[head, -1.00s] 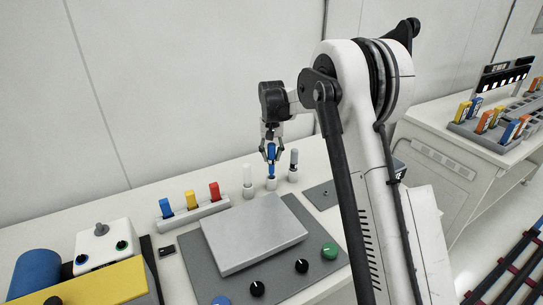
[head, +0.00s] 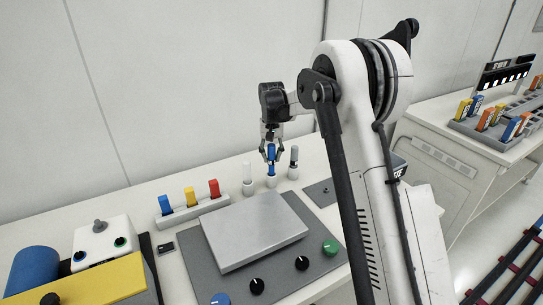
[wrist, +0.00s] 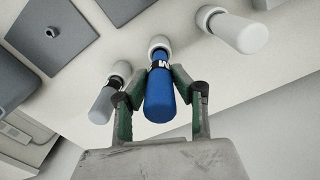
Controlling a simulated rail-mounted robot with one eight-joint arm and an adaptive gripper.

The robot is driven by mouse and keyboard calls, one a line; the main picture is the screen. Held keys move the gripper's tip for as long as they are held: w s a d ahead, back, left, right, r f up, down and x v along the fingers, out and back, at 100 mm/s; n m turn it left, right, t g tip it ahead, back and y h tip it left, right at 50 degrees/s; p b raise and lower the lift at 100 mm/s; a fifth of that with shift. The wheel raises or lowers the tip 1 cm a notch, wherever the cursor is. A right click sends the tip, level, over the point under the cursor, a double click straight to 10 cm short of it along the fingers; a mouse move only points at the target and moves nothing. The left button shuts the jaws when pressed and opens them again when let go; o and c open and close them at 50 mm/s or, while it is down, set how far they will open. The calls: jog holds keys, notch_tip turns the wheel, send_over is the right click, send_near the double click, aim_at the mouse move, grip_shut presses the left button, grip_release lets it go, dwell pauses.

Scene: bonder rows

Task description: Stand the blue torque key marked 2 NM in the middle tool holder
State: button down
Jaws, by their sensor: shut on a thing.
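The blue torque key (head: 271,154) stands upright in the middle tool holder (head: 271,182), a white cup. In the wrist view the blue key (wrist: 160,97) has a dark band with white marks, too small to read fully, and its lower end meets the round white holder (wrist: 160,45). My gripper (head: 271,151) is shut on the key, with one finger on each side. My gripper also shows in the wrist view (wrist: 160,88). A white key (head: 247,174) stands in the holder to the left and a grey key (head: 294,156) in the holder to the right.
A rack (head: 195,210) with blue, yellow and red pieces stands left of the holders. A grey slab (head: 253,230) lies in front, with several knobs near it. A flat grey plate (head: 320,192) lies to the right. A pale wall rises behind.

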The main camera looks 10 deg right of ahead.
aim_at(272, 163)
jog(key=shift+f+b, duration=1.1)
jog(key=shift+f, duration=0.6)
jog(key=c, duration=1.4)
grip_release()
jog(key=shift+o, duration=0.2)
notch_tip(272, 163, up, 12)
